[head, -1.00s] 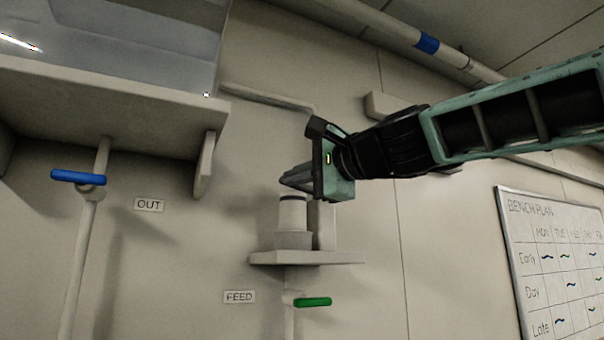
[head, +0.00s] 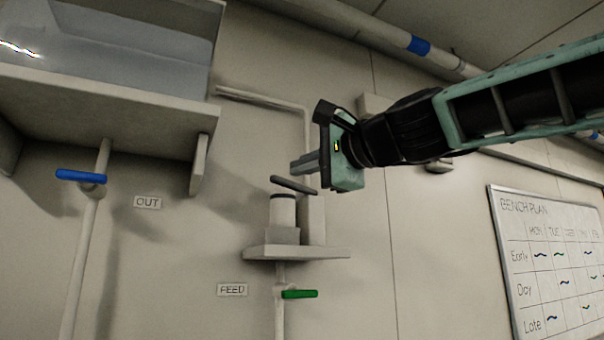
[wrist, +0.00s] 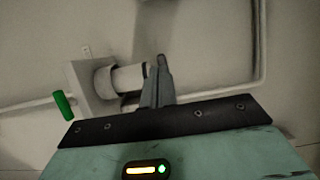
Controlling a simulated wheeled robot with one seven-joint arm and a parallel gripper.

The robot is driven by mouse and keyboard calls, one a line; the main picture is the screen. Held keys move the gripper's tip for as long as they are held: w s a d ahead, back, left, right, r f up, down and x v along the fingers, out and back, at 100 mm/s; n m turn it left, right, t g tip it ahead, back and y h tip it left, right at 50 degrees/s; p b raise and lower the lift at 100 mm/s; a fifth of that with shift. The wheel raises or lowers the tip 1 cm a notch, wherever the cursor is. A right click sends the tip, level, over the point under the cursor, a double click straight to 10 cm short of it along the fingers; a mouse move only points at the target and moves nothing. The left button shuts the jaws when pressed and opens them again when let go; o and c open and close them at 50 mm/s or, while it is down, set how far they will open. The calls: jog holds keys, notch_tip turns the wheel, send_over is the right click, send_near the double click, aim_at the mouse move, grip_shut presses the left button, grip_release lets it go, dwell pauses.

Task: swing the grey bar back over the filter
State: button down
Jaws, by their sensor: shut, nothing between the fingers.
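The filter (head: 282,215) is a pale upright cylinder with a dark band at its top, standing in a grey cup on a small wall shelf. The dark grey bar (head: 293,185) lies just above it, slightly tilted in the picture, its left part above the filter top and its right end above the post (head: 313,220) beside it. My gripper (head: 298,164) is shut and empty, its fingertips just above the bar; contact cannot be told. In the wrist view the filter (wrist: 130,78) is left of my fingers (wrist: 161,62), and the bar is mostly hidden.
The small shelf (head: 330,252) carries filter and post. A green valve handle (head: 300,294) is below it, with a FEED label (head: 232,289). A pipe (head: 260,98) runs behind my gripper. A larger shelf (head: 150,105) with a clear tank is at upper left.

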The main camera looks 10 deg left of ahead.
jog(key=s+d+b, duration=0.1)
jog(key=s+d, duration=0.1)
jog(key=s, duration=0.5)
jog(key=shift+s+b, duration=0.35)
jog(key=shift+s, duration=0.05)
jog(key=s+d+f+n+g+h+b, duration=0.1)
jog(key=s+f+n+g+h, duration=0.2)
jog(key=f, duration=1.5)
jog(key=s+d+f+n+g+h, duration=0.1)
jog(key=f+n+g+h, duration=0.35)
jog(key=f, duration=1.45)
jog(key=s+d+f+n+g+h, duration=0.2)
jog(key=s+d+f, duration=0.5)
jog(key=f, duration=0.4)
jog(key=s+d+f+n+g+h, duration=0.2)
jog(key=s+d+f+n+h, duration=0.2)
jog(key=f, duration=0.6)
jog(key=s+d+n+b, duration=0.1)
jog(key=s+d+n, duration=0.1)
jog(key=s+d, duration=0.1)
jog(key=shift+s+d+f, duration=0.4)
jog(key=shift+d, duration=0.15)
jog(key=c, duration=2.1)
grip_release()
jog(key=shift+c, duration=0.2)
